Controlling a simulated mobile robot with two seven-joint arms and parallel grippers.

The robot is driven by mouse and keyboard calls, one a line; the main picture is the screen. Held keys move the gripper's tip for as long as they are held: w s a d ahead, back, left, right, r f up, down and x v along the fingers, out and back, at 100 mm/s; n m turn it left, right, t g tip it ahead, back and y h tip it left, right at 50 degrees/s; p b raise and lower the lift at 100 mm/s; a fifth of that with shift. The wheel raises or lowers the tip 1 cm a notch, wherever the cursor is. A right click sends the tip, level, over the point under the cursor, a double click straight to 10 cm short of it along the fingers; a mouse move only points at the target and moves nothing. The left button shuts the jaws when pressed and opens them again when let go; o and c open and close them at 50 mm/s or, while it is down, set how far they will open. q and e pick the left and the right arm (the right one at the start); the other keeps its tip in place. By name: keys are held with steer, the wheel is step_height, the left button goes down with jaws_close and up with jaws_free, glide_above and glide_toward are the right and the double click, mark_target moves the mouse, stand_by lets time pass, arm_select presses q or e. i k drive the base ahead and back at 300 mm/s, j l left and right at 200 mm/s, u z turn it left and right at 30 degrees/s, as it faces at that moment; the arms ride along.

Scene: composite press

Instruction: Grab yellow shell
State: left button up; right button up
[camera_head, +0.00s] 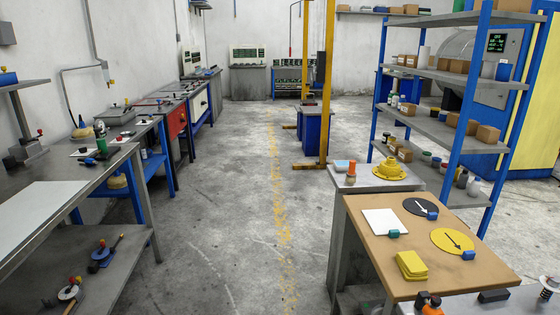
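A round yellow flanged piece with a raised middle (389,169) sits on the grey table (352,183) right of centre. It looks most like the yellow shell, but I cannot be sure. Other yellow things are a folded-looking yellow block (411,265) and a flat yellow disc with a black arrow (453,240) on the brown-topped table (365,212). A small yellow dome (117,181) sits under the left benches, and another yellowish dome (83,132) is on a bench at the left. Neither of my grippers is in view.
A white sheet (385,222) and black disc (420,207) lie on the brown table. A blue-posted shelf (455,135) stands behind. Metal benches (100,175) line the left. The middle floor (230,200) is clear.

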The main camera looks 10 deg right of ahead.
mark_target(390, 169)
steer(key=i, duration=2.45)
steer(key=i+j+z, duration=0.15)
steer(key=i, duration=0.95)
steer(key=i+z, duration=0.1)
steer(key=z, duration=2.45)
